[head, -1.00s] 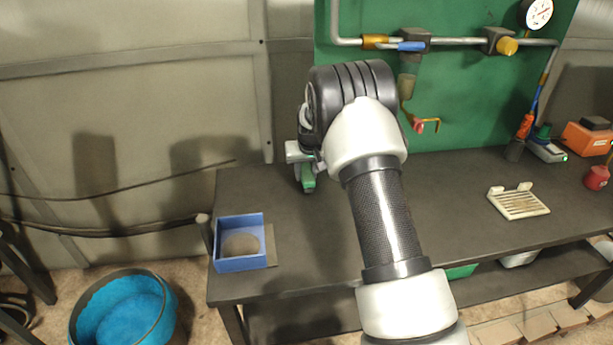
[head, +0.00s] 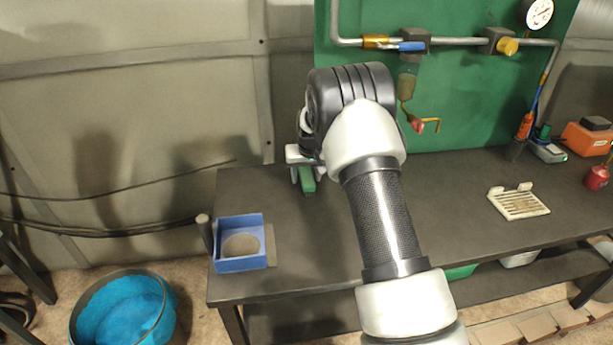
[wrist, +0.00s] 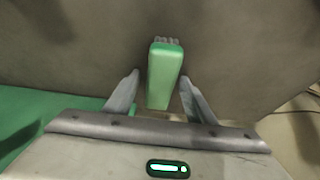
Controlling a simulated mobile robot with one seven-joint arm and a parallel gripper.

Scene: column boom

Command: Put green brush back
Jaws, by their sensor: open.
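The green brush (wrist: 165,74) shows in the wrist view as a green block with pale grey bristles at its far end. It lies between the two spread fingers of my gripper (wrist: 160,82), with a visible gap on each side. In the head view, the green piece of the brush (head: 308,182) shows between the fingertips of my gripper (head: 306,177), over the back left of the dark bench (head: 290,230). My arm hides part of the gripper there. Whether the brush rests on the bench is unclear.
A blue open box (head: 240,263) with a round pale shape inside stands at the bench's left front. A slotted cream tray (head: 519,204) lies right. Pipes with valves (head: 460,41) cross the green back panel (head: 470,100). A blue-lined tub (head: 124,312) stands on the floor.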

